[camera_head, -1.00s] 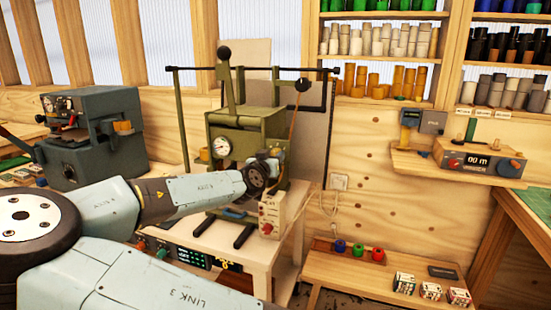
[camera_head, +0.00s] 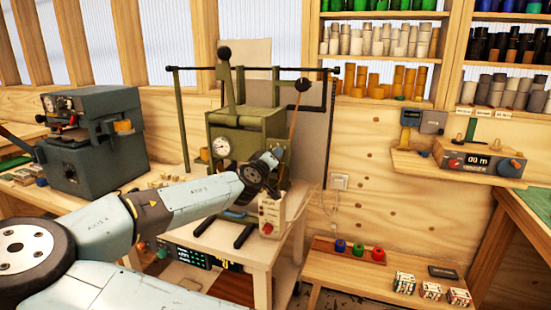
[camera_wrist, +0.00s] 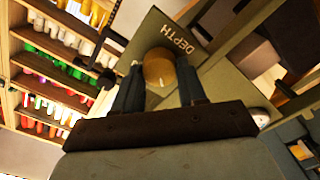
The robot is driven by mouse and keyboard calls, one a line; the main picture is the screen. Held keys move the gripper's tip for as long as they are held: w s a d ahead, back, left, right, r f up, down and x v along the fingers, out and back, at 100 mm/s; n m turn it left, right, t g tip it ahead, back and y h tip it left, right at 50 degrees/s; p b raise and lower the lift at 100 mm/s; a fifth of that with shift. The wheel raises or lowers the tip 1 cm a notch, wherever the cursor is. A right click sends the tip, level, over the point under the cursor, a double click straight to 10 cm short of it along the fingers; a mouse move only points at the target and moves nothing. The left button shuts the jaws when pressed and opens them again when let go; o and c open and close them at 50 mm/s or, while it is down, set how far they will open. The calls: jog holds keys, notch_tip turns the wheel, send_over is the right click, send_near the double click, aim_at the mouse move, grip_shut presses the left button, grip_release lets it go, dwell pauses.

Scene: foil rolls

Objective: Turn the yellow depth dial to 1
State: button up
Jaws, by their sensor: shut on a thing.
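The yellow depth dial (camera_wrist: 157,68) is a round, ochre-yellow knob in the wrist view, with a small pale line on it. It sits on a green-grey plate (camera_wrist: 205,72) marked DEPTH. My gripper (camera_wrist: 159,88) has a dark finger on each side of the dial and is shut on it. No scale numbers can be read, so I cannot tell the setting. In the head view my gripper (camera_head: 271,158) is at the right side of the olive-green press (camera_head: 240,128), and the dial is hidden there.
A round gauge (camera_head: 221,147) is on the press front. A small box with a red button (camera_head: 268,216) hangs just below my wrist. A blue-grey machine (camera_head: 95,140) stands at the left. A low bench (camera_head: 340,280) with colored rolls is at the right.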

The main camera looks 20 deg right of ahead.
jog(key=shift+a+f+n, duration=0.1)
jog(key=shift+f+n, duration=0.05)
jog(key=shift+n, duration=0.25)
jog(key=o, duration=1)
jog(key=shift+o, duration=0.2)
jog(key=v, duration=1.3)
jog(key=shift+s+a, duration=0.25)
jog(key=shift+s, duration=0.05)
